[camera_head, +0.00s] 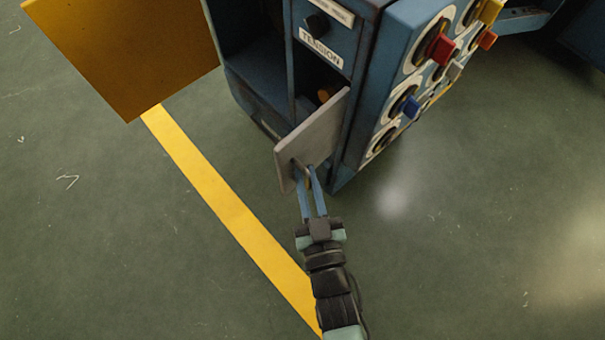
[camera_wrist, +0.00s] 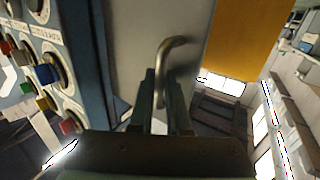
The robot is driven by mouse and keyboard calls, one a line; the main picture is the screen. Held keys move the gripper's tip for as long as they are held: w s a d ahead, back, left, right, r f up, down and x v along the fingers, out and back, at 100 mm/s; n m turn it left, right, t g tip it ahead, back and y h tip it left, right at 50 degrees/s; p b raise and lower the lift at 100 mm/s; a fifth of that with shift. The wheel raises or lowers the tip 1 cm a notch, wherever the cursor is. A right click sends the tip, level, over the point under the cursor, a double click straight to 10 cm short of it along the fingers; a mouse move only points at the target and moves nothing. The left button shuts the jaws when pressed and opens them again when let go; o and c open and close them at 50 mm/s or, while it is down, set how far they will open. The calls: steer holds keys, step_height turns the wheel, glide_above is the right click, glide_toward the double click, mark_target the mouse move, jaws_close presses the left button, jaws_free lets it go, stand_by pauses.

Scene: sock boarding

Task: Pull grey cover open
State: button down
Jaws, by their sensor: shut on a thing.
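The grey cover (camera_head: 315,137) is a flat panel on the blue cabinet, swung partly out from the opening below the TENSION label. It also shows in the wrist view (camera_wrist: 135,45), with a curved metal handle (camera_wrist: 172,48) on its face. My gripper (camera_head: 309,178) is at the cover's lower part, its two blue fingers at the handle. In the wrist view my gripper (camera_wrist: 163,85) is shut on the handle, and the fingers hide the handle's lower end. Inside the opening an orange part (camera_head: 324,95) is partly visible behind the cover.
The blue cabinet (camera_head: 360,100) has a side panel with coloured knobs and switches (camera_head: 405,105) to the right of the cover. An orange-yellow panel (camera_head: 125,50) stands open at the upper left. The green floor (camera_head: 120,250) with a yellow line (camera_head: 220,205) is clear around my arm.

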steer(key=shift+s+d+r, duration=0.1)
steer(key=shift+d, duration=0.4)
steer(key=c, duration=1.2)
jaws_free()
steer(key=shift+o, duration=0.2)
steer(key=shift+a, duration=0.1)
steer(key=shift+s, duration=0.1)
steer(key=s+d+p, duration=0.2)
steer(key=s+p, duration=0.1)
steer(key=s, duration=0.9)
steer(key=shift+s, duration=0.3)
steer(key=shift+d, duration=0.1)
